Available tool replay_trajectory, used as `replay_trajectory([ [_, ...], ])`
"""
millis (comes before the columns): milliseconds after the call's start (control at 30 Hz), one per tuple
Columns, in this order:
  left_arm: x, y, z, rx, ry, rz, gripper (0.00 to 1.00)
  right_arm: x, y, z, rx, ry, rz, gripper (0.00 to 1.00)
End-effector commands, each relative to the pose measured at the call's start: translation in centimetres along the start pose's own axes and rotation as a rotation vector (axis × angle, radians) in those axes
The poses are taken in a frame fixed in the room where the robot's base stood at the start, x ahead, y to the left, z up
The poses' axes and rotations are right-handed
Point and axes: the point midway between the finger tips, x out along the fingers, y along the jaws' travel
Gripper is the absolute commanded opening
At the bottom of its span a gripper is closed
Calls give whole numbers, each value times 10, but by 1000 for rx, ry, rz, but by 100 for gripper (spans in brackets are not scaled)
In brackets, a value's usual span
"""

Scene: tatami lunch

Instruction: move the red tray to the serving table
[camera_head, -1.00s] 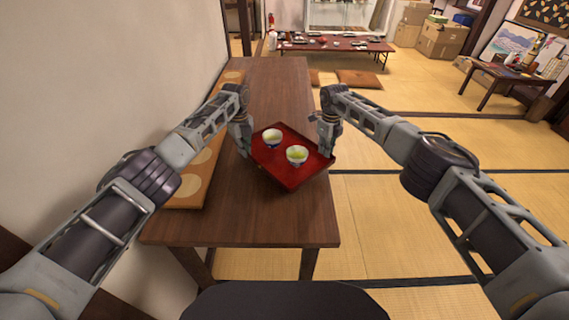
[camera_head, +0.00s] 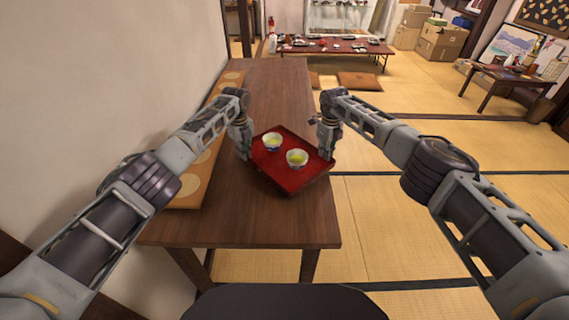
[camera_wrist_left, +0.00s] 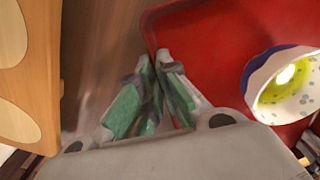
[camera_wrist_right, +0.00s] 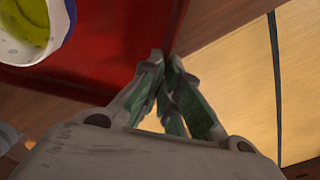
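The red tray (camera_head: 290,179) carries two white-and-blue bowls (camera_head: 273,142) (camera_head: 297,158) with yellow-green contents, both upright. It is turned at an angle over the long brown table, its right corner reaching past the table's right edge. It seems to be slightly above the tabletop. My left gripper (camera_wrist_left: 160,88) is shut on the tray's left rim. My right gripper (camera_wrist_right: 164,72) is shut on its right rim. A low dark-red table (camera_head: 345,48) set with dishes stands at the back. I cannot tell which table is the serving table.
The long brown table (camera_head: 255,220) stands along the left wall, with a light board (camera_head: 187,200) with round inlays on its left side. Cushions (camera_head: 359,81) lie before the low table. A small table (camera_head: 500,74) stands far right. Tatami floor is clear to the right.

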Motion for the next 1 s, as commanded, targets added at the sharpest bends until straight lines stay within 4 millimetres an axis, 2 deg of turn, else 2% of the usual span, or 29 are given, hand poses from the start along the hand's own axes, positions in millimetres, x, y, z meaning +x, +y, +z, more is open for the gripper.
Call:
replay_trajectory([
  [800,16,0,1,-1,-1,0,0,15,-1,0,2,0,-2,0],
  [900,15,1,0,-1,0,1,16,15,-1,-1,2,1,-1,16],
  [1000,15,0,0,0,0,1,27,15,-1,0,1,0,-1,27],
])
